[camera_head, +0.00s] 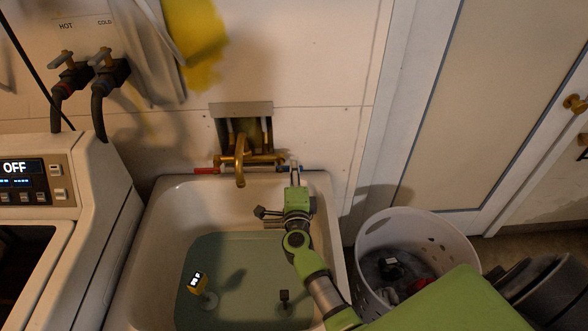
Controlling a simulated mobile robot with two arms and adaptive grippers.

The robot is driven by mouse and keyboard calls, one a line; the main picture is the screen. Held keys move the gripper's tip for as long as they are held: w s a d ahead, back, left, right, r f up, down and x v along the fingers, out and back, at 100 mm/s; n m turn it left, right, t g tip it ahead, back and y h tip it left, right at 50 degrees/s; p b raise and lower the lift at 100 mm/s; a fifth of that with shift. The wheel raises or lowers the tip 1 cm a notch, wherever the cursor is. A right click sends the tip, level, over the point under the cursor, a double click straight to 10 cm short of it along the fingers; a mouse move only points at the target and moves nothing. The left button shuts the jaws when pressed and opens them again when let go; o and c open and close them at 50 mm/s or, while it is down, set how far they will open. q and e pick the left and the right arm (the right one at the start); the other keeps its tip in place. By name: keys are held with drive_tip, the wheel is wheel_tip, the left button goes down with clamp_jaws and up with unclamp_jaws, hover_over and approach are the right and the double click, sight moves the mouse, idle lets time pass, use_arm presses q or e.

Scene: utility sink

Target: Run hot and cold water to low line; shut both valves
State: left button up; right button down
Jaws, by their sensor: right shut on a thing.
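A brass faucet (240,160) is on the wall above the back of the white utility sink (160,215). Its red handle (206,171) points left. On the right side a blue handle (281,169) reaches to my right gripper (295,174). The gripper is shut on the blue handle, and its fingers hide part of it. Greenish water (235,255) stands in the basin. I see no clear stream below the spout. I cannot make out a low line. A yellow piece with white marks (197,282) and a small dark piece (284,296) show in the water. My left gripper is not in view.
A white laundry basket (440,226) with dark and red items stands right of the sink. A white washer (95,185) with an "OFF" display is at left. Wall valves (110,73) labelled HOT and COLD feed dark hoses above it. A door is at right.

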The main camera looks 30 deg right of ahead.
drive_tip(key=shift+f, duration=0.1)
drive_tip(key=c, duration=2)
unclamp_jaws()
drive_tip(key=shift+o, duration=0.2)
